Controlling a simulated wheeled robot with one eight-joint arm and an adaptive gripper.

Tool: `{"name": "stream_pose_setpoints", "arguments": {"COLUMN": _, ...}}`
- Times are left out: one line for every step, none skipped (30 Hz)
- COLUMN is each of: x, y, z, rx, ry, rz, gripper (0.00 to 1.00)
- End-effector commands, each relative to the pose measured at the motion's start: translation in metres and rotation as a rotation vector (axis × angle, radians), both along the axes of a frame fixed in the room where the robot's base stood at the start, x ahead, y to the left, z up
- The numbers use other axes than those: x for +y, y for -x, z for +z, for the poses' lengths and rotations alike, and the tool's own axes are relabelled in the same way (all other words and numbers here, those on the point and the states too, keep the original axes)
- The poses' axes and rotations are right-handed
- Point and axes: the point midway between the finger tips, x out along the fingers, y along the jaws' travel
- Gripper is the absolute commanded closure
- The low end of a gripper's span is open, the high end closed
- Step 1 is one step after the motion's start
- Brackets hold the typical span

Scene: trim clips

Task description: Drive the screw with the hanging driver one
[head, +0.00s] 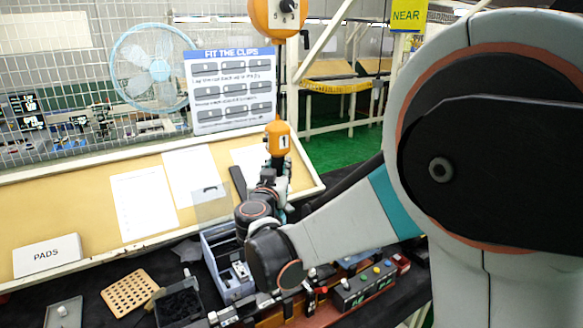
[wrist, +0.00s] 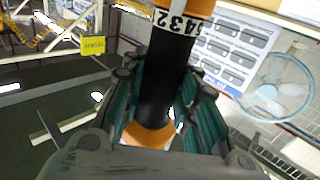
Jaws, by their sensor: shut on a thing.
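The hanging driver (head: 277,140), orange and marked 1, is upright under an orange round hanging unit (head: 278,18) with a dial. My gripper (head: 268,178) is around its lower part in the head view. In the wrist view my gripper (wrist: 163,108) has its green-padded fingers on both sides of the driver's black handle (wrist: 158,80). An orange part shows at one end of the handle. A white ring with the numbers 5432 shows at the other end. The driver's tip and the screw cannot be made out; my arm covers part of the bench.
A grey-blue bin (head: 228,265) stands beside my arm. A box with coloured buttons (head: 362,287) lies at the front right. A perforated tan board (head: 129,293) and black tray (head: 179,302) lie at left. A PADS sign (head: 47,256) and FIT THE CLIPS board (head: 232,88) stand behind.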

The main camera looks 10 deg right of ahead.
Motion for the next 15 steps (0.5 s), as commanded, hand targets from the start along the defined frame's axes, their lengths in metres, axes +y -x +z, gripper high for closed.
{"name": "stream_pose_setpoints", "arguments": {"x": 0.014, "y": -0.002, "z": -0.001, "rx": 0.0, "ry": 0.001, "rz": 0.005, "gripper": 1.0}}
{"name": "stream_pose_setpoints", "arguments": {"x": 0.02, "y": -0.002, "z": -0.001, "rx": 0.0, "ry": 0.001, "rz": 0.005, "gripper": 1.0}}
{"name": "stream_pose_setpoints", "arguments": {"x": 0.028, "y": -0.003, "z": -0.001, "rx": 0.0, "ry": 0.001, "rz": 0.005, "gripper": 1.0}}
{"name": "stream_pose_setpoints", "arguments": {"x": 0.035, "y": -0.004, "z": -0.001, "rx": 0.001, "ry": 0.001, "rz": 0.006, "gripper": 1.0}}
{"name": "stream_pose_setpoints", "arguments": {"x": 0.041, "y": -0.004, "z": -0.001, "rx": 0.001, "ry": 0.001, "rz": 0.005, "gripper": 1.0}}
{"name": "stream_pose_setpoints", "arguments": {"x": 0.05, "y": -0.005, "z": -0.001, "rx": 0.001, "ry": 0.001, "rz": 0.005, "gripper": 1.0}}
{"name": "stream_pose_setpoints", "arguments": {"x": 0.055, "y": -0.005, "z": -0.001, "rx": 0.001, "ry": 0.001, "rz": 0.005, "gripper": 1.0}}
{"name": "stream_pose_setpoints", "arguments": {"x": 0.061, "y": -0.006, "z": -0.001, "rx": 0.001, "ry": 0.001, "rz": 0.004, "gripper": 1.0}}
{"name": "stream_pose_setpoints", "arguments": {"x": 0.07, "y": -0.007, "z": -0.001, "rx": 0.001, "ry": 0.001, "rz": 0.005, "gripper": 1.0}}
{"name": "stream_pose_setpoints", "arguments": {"x": 0.076, "y": -0.008, "z": -0.001, "rx": 0.001, "ry": 0.001, "rz": 0.004, "gripper": 1.0}}
{"name": "stream_pose_setpoints", "arguments": {"x": 0.08, "y": -0.008, "z": -0.001, "rx": 0.002, "ry": 0.0, "rz": 0.003, "gripper": 1.0}}
{"name": "stream_pose_setpoints", "arguments": {"x": 0.086, "y": -0.008, "z": -0.001, "rx": 0.002, "ry": 0.0, "rz": 0.004, "gripper": 1.0}}
{"name": "stream_pose_setpoints", "arguments": {"x": 0.091, "y": -0.009, "z": -0.001, "rx": 0.002, "ry": 0.0, "rz": 0.004, "gripper": 1.0}}
{"name": "stream_pose_setpoints", "arguments": {"x": 0.095, "y": -0.009, "z": -0.001, "rx": 0.002, "ry": 0.0, "rz": 0.003, "gripper": 1.0}}
{"name": "stream_pose_setpoints", "arguments": {"x": 0.102, "y": -0.01, "z": -0.001, "rx": 0.002, "ry": 0.0, "rz": 0.003, "gripper": 1.0}}
